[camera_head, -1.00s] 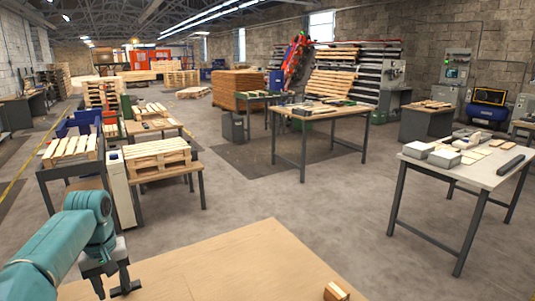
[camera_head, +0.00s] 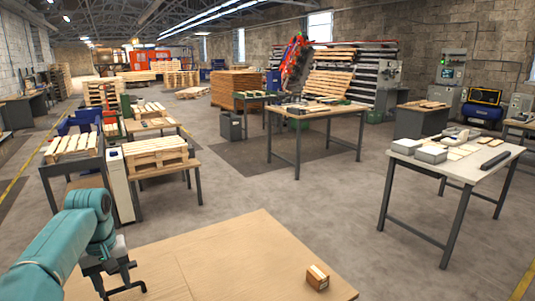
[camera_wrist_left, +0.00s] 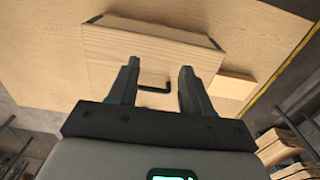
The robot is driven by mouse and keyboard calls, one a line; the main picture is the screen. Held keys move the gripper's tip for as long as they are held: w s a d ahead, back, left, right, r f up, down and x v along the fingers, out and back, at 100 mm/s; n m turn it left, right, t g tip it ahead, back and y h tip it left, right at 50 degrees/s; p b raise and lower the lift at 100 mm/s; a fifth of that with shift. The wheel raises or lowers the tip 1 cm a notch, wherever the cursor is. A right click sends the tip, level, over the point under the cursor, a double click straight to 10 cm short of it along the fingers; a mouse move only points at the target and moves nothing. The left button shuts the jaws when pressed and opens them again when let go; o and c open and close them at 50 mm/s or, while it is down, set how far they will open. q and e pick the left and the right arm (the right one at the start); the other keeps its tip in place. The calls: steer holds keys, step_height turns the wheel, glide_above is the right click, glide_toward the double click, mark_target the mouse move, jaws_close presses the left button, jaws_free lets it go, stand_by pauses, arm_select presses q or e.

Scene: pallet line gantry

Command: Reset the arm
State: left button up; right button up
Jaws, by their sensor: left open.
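My left teal arm comes in from the lower left of the head view. Its dark gripper (camera_head: 122,283) hangs over the left part of a light wooden tabletop (camera_head: 225,250). In the left wrist view the two fingers (camera_wrist_left: 160,80) are apart, with nothing gripped. Beyond them is a light wood box-like piece (camera_wrist_left: 150,48) with a dark handle, which shows between the fingers. Whether the fingers touch it cannot be told. My right arm and gripper are not in view.
A small wooden block (camera_head: 317,277) lies near the tabletop's front right. A white-topped table (camera_head: 460,165) with grey boxes stands at right, a workbench (camera_head: 318,110) behind. Pallets (camera_head: 155,152) sit on a table at left. The floor between is clear.

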arm_select(q)
steer(key=w+d+f+m+h, duration=0.1)
steer(key=d+f, duration=0.2)
steer(key=f, duration=0.5)
steer(key=d+f+m, duration=0.1)
steer(key=d+f, duration=0.3)
steer(key=f, duration=0.3)
steer(key=s+d+f+m+h, duration=0.1)
steer(key=s+d+f, duration=0.25)
steer(key=f, duration=0.25)
steer(key=s+d+f+m+h, duration=0.1)
steer(key=s+d+f, duration=0.2)
steer(key=d+f, duration=0.25)
steer(key=s+d+f, duration=0.2)
steer(key=s, duration=0.5)
steer(key=s+d+f, duration=0.3)
steer(key=s, duration=0.5)
steer(key=s+d+f+h, duration=0.1)
steer(key=s+d+f, duration=0.1)
steer(key=s, duration=0.6)
steer(key=shift+s+d+f, duration=0.2)
steer(key=shift+d+f, duration=0.1)
steer(key=shift+f, duration=0.25)
